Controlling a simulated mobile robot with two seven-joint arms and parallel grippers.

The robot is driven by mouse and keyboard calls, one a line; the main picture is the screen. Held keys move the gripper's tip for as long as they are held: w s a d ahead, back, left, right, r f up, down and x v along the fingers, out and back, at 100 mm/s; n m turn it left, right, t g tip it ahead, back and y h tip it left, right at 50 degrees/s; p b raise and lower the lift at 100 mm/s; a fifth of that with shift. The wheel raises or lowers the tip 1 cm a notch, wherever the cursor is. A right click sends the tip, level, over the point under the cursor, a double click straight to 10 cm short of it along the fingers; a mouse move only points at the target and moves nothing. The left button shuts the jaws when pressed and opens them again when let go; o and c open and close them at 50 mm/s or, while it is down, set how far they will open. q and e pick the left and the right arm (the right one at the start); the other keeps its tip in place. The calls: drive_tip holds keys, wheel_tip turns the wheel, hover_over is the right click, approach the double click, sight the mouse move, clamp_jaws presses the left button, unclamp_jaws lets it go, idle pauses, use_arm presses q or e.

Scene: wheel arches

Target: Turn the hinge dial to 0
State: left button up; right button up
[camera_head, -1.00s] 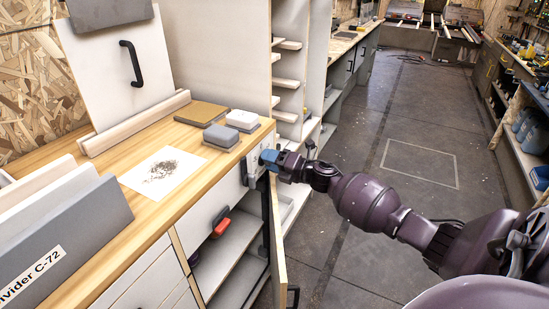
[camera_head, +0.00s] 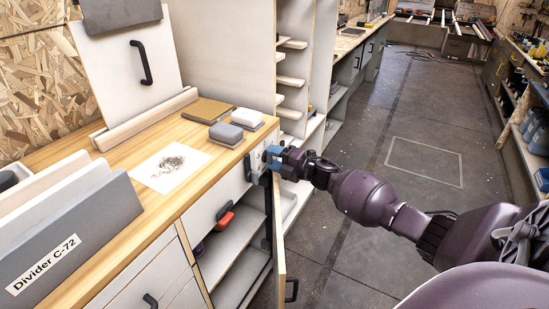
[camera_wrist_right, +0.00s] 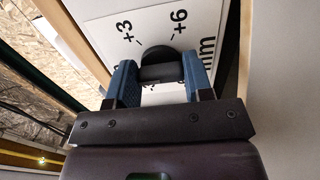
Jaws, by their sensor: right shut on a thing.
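The hinge dial (camera_wrist_right: 158,60) is a black knob on a white plate (camera_wrist_right: 108,28) marked +3, +6 and mm, seen in the right wrist view. My right gripper (camera_wrist_right: 158,82) has its blue fingers on both sides of the knob and is shut on it. In the head view my right gripper (camera_head: 272,156) is at the front corner of the workbench, above the open cabinet door (camera_head: 279,240). The dial's knob is hidden behind the fingers there. The mark that the dial points to cannot be read. My left gripper is not in view.
The wooden worktop (camera_head: 120,235) holds a grey panel marked Divider C-72 (camera_head: 75,245), a paper with dark shavings (camera_head: 172,167) and small blocks (camera_head: 227,134). An open shelf compartment (camera_head: 228,262) lies under it. The floor (camera_head: 350,220) to the right is clear.

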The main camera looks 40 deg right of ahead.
drive_tip(key=o, duration=0.9)
drive_tip(key=shift+s+d, duration=0.2)
drive_tip(key=shift+s, duration=0.25)
drive_tip(key=p+v, duration=0.1)
drive_tip(key=v, duration=0.8)
drive_tip(key=shift+s+d, duration=0.1)
drive_tip(key=shift+s, duration=0.3)
